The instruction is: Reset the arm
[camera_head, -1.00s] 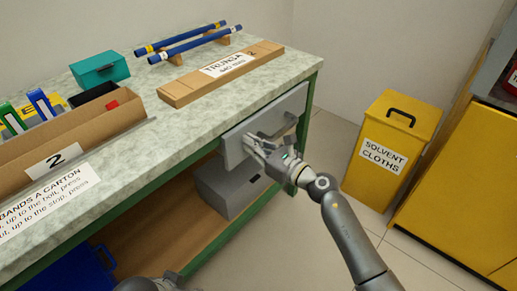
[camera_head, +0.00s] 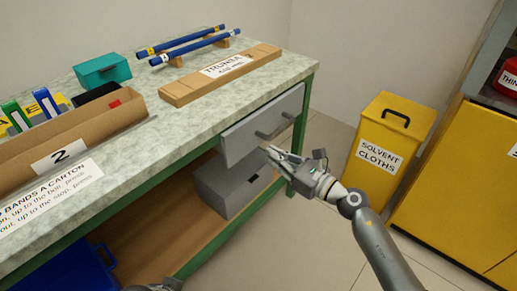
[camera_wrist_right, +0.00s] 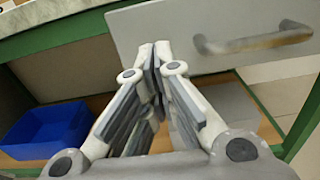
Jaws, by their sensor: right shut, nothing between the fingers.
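My right gripper (camera_head: 268,149) is shut and empty in front of the grey drawer (camera_head: 238,142) under the workbench, just below the drawer's bar handle (camera_head: 275,127). In the right wrist view the fingertips (camera_wrist_right: 155,46) meet in front of the drawer front (camera_wrist_right: 160,22). The handle (camera_wrist_right: 255,42) lies to the right of the fingers there, clear of them. The drawer looks closed or nearly so; I cannot tell exactly. Only a small grey part of my left arm shows at the bottom edge of the head view; its gripper is not seen.
A grey box (camera_head: 222,185) and a blue bin (camera_head: 75,272) are below. A yellow bin (camera_head: 385,145) stands right; floor between is clear.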

